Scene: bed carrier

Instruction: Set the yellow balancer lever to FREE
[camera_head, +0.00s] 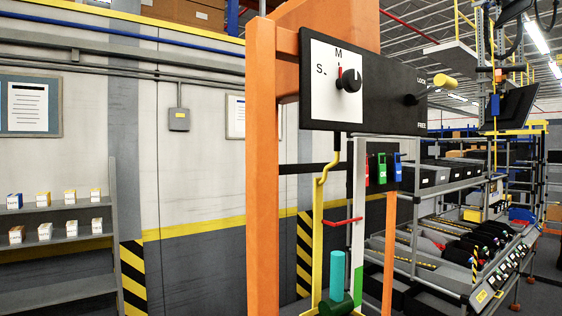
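The balancer lever has a yellow knob (446,81) at the end of a dark stem. Its pivot (411,99) sits on the right part of a black panel (385,100). The lever points right and slightly up, with its knob beside the word LOCK (424,80). The word FREE (420,126) is printed lower, near the panel's bottom edge. Nothing touches the lever.
A black selector knob (349,80) with a red pointer sits on the panel's white plate, marked S and M. An orange post (262,170) carries the panel. Below it are a yellow hook (318,205) and a red bar (342,221). Shelving with dark bins (440,175) stands right behind.

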